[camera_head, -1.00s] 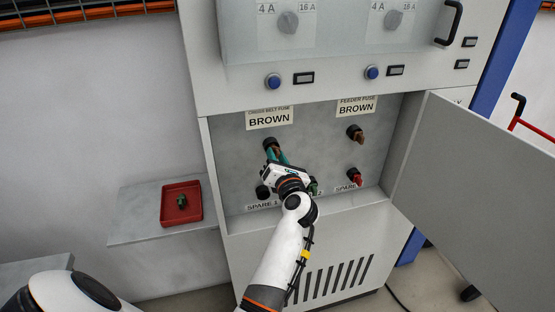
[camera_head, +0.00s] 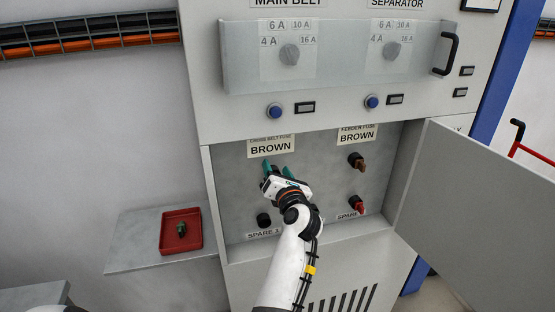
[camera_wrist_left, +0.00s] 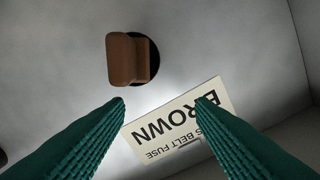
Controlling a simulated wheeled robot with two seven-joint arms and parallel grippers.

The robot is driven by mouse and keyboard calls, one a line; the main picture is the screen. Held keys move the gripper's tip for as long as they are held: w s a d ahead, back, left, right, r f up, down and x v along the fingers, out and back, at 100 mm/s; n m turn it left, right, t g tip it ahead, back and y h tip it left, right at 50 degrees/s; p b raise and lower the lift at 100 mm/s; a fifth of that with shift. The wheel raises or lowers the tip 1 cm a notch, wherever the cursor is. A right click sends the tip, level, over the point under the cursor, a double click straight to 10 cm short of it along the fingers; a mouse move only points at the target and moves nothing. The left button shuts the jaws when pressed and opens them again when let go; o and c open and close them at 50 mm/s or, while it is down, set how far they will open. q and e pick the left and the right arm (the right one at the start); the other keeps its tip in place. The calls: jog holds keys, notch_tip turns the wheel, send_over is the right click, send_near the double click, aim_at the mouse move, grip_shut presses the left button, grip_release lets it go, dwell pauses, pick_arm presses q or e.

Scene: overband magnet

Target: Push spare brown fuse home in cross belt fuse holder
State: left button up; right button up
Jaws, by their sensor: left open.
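The brown fuse (camera_wrist_left: 128,58) shows in the left wrist view in front of a round black holder (camera_wrist_left: 154,58) on the grey panel. The cross belt label (camera_wrist_left: 180,120) appears upside down beside it. How deep the fuse sits is unclear. My left gripper (camera_wrist_left: 160,100) is open and empty, its teal fingers apart and neither touching the fuse in this view. In the head view my left gripper (camera_head: 277,169) is in front of the panel just under the cross belt label (camera_head: 271,147), hiding the holder and fuse there. My right gripper is out of view.
A brown feeder fuse (camera_head: 357,161) and a red fuse (camera_head: 357,204) sit to the right. The SPARE 1 holder (camera_head: 263,219) looks empty. A red tray (camera_head: 166,240) holds a green fuse (camera_head: 181,230). The open cabinet door (camera_head: 475,210) bounds the right side.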

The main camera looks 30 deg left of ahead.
pick_arm(q)
notch_tip(320, 180, up, 6)
jog(key=shift+f, duration=0.15)
dwell(0.5)
